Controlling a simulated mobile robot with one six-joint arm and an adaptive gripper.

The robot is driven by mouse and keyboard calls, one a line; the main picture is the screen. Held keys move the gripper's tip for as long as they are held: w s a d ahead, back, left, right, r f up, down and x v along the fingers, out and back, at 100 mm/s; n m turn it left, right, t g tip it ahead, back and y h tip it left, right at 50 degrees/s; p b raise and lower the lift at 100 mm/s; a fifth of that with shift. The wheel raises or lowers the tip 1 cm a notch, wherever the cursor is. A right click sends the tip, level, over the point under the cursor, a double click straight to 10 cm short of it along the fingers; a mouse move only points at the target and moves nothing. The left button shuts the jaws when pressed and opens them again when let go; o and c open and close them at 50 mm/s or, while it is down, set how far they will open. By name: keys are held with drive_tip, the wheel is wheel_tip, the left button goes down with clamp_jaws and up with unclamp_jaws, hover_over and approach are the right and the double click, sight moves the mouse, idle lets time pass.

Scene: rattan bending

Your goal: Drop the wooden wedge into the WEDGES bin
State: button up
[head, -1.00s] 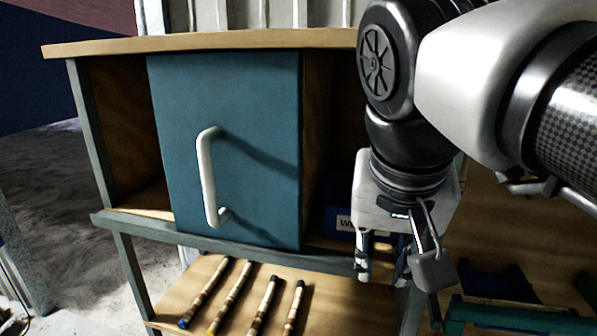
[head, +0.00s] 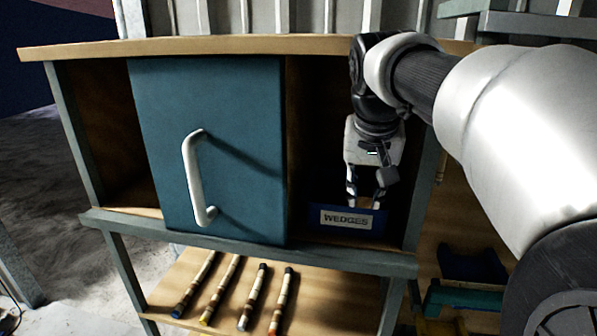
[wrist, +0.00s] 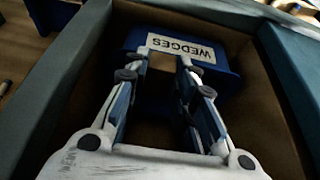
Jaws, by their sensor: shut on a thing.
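The blue WEDGES bin (head: 325,226) stands in the right-hand open bay of the cabinet, its white label facing out. In the wrist view the bin (wrist: 222,85) lies beyond my fingertips. My gripper (head: 364,197) points down inside the bay, with its fingertips at the bin's top opening. It is shut on the wooden wedge (wrist: 162,62), a small tan piece between the fingertips. In the head view only a bit of the wedge (head: 364,202) shows above the bin's front wall. The bin's inside is mostly hidden.
A teal sliding door (head: 225,110) with a white handle (head: 193,180) covers the middle of the cabinet. The bay's side walls and wooden top (head: 250,45) are close around my arm. Several rattan poles (head: 235,290) lie on the lower shelf.

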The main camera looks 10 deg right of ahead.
drive_tip(key=shift+w+d+f, duration=0.1)
drive_tip(key=shift+w+f, duration=0.1)
drive_tip(key=shift+w, duration=0.15)
drive_tip(key=shift+s+f, duration=0.1)
drive_tip(key=shift+s, duration=0.05)
drive_tip(key=shift+f, duration=0.1)
